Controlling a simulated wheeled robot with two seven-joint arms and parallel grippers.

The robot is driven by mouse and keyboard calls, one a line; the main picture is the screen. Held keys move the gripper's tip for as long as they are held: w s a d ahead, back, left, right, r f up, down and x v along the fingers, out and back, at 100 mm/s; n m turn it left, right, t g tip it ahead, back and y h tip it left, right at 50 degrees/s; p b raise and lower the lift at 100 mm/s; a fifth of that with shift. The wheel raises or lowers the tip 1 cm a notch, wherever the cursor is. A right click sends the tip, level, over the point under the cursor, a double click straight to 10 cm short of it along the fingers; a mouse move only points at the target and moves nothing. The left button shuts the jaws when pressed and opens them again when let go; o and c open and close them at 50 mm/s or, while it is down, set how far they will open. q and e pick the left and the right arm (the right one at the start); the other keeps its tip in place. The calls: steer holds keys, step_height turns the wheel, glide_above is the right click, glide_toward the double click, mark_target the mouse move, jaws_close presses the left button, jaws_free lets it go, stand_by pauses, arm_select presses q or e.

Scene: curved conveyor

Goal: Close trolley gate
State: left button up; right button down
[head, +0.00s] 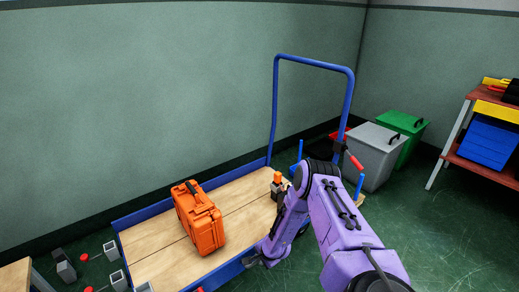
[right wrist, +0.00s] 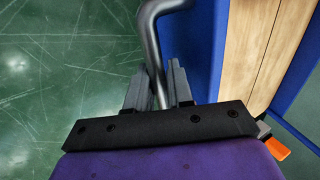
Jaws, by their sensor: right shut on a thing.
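The trolley has a wooden deck (head: 160,238) with a blue rim and a tall blue frame (head: 313,63) at its far end. In the head view my right gripper (head: 256,259) is low at the deck's near side, partly hidden by my purple arm. In the right wrist view my right gripper (right wrist: 159,80) is shut on a bent grey metal bar (right wrist: 152,38), beside the trolley's blue side panel (right wrist: 200,50). The gate cannot be told apart clearly from the rest of the trolley. My left gripper is out of view.
An orange case (head: 200,218) stands on the deck, and a small orange-topped item (head: 278,180) is near its far end. Grey (head: 374,150) and green (head: 405,130) bins and a red-topped bench (head: 482,97) are at the right. Green floor (head: 450,235) is clear there.

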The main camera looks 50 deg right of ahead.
steer(key=shift+w+d+r, duration=0.1)
steer(key=shift+w, duration=0.15)
steer(key=c, duration=1.2)
jaws_free()
steer(key=shift+r, duration=0.25)
steer(key=shift+p+v, duration=2.6)
steer(key=shift+v, duration=2.45)
steer(key=shift+s+f, duration=0.1)
steer(key=shift+s, duration=0.05)
